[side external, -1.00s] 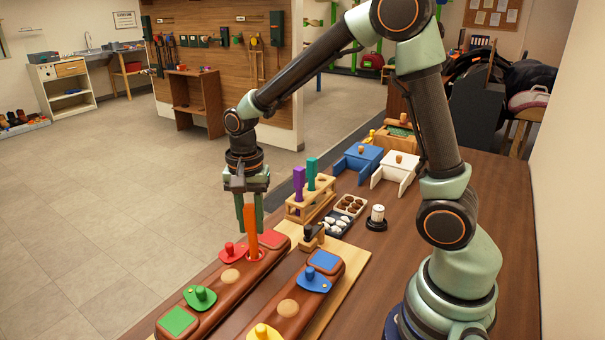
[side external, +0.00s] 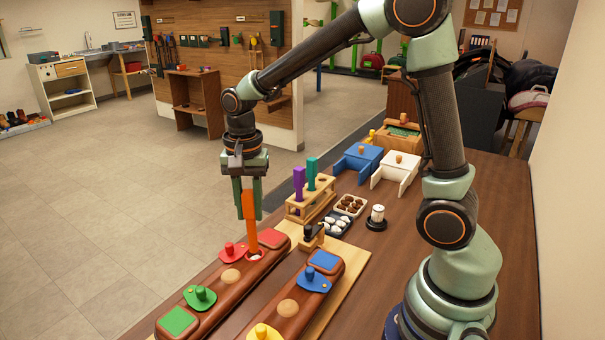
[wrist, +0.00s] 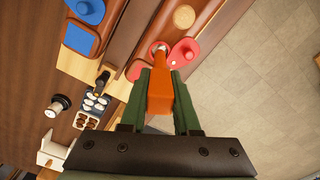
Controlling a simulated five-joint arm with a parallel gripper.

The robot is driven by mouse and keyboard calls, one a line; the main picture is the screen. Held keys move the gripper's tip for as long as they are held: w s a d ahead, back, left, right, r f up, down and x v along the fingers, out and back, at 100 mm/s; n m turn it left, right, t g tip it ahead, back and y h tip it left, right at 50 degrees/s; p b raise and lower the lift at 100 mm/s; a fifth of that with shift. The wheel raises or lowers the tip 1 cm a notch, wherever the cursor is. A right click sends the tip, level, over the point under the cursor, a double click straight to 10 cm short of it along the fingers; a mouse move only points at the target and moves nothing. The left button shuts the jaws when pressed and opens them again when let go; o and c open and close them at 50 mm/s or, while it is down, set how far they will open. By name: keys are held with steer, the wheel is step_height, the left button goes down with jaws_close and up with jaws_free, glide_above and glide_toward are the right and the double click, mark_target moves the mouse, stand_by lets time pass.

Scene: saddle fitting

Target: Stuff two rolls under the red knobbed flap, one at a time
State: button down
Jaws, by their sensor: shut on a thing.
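The red knobbed flap (side external: 233,252) lies on the far brown padded bar, beside a round opening with a pale rim or filling (side external: 254,256). My gripper (side external: 248,212) is shut on an orange stick (side external: 250,232), tilted, with its lower end at that opening. The wrist view shows the orange stick (wrist: 160,97) between my fingers and the red flap (wrist: 184,52) beside its tip. White rolls (side external: 337,225) lie in a dark tray and brown rolls (side external: 350,204) in a light tray. How deep the stick's tip sits is hidden.
A green flap (side external: 200,297), a blue flap (side external: 314,280) and a yellow flap (side external: 264,333) lie on the bars. A wooden rack (side external: 309,203) holds purple and teal sticks. Blue (side external: 358,163) and white (side external: 396,172) boxes stand behind.

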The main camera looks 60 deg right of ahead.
mark_target(248, 192)
steer(key=shift+r, duration=2.3)
steer(key=s+d+f+m, duration=0.2)
steer(key=s+d+m, duration=0.1)
steer(key=d, duration=1)
steer(key=s+d+f+m, duration=0.2)
steer(key=d+m, duration=0.1)
steer(key=d, duration=0.9)
steer(key=shift+s+f, duration=0.15)
steer(key=shift+f, duration=2.2)
steer(key=shift+f, duration=1.15)
steer(key=shift+r, duration=0.15)
step_height(248, 192, up, 7)
